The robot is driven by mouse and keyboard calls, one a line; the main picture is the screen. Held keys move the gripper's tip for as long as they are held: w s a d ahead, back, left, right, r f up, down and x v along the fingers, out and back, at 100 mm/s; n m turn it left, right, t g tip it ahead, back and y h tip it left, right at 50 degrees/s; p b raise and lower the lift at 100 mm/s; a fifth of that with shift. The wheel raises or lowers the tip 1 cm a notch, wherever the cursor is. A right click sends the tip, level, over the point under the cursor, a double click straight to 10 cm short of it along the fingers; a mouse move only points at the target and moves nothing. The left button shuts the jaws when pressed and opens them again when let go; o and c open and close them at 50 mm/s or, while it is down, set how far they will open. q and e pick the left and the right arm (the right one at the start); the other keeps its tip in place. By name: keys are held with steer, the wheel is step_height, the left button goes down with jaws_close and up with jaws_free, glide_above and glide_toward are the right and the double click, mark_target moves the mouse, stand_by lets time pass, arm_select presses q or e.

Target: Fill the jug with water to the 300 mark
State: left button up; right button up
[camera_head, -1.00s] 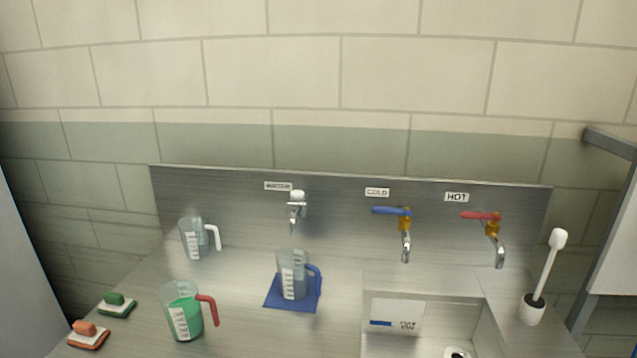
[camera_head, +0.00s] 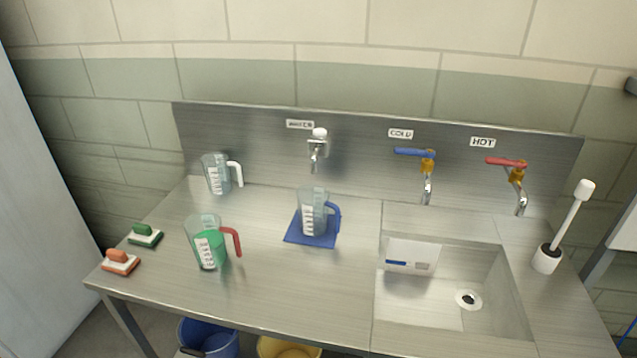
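A clear jug with a blue handle (camera_head: 313,212) stands upright on a blue mat (camera_head: 310,241). It is below the tap labelled WATER (camera_head: 317,146), and looks empty. A jug with a red handle (camera_head: 208,244) holds green liquid at the front left. A clear jug with a white handle (camera_head: 216,174) stands at the back left. The jugs' scale numbers are too small to read. Neither of my grippers is in view.
The COLD tap (camera_head: 427,175) and HOT tap (camera_head: 518,185) stand by the sink (camera_head: 480,270), which holds a white sign (camera_head: 409,257). A brush in a holder (camera_head: 548,257) is at right. Green (camera_head: 144,234) and orange (camera_head: 120,262) scrubbers lie left. Buckets (camera_head: 208,338) are below.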

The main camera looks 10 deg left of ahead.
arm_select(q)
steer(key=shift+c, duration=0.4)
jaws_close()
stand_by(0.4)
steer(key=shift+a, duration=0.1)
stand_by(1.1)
